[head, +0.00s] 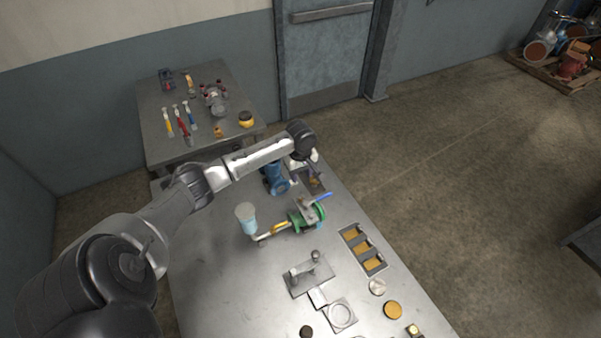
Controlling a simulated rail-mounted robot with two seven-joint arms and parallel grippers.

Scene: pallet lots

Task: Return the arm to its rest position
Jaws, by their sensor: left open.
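My left arm reaches in from the left in the head view and stretches over the near steel table (215,285). Its wrist bends downward near the table's far right edge. My left gripper (314,180) is small in the picture, open, and points down beside a blue valve or pump body (274,179). A green flanged valve (305,218) with a blue handle lies just in front of it, toward the camera. I see nothing held between the fingers, though detail there is small. My right gripper is not in view.
A clear cup (246,217) stands left of the green valve. A grey fixture (310,275), a tray with yellow compartments (348,232) and round parts (393,310) lie nearer. A second table (158,122) with tools stands behind. The near table's left part is bare.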

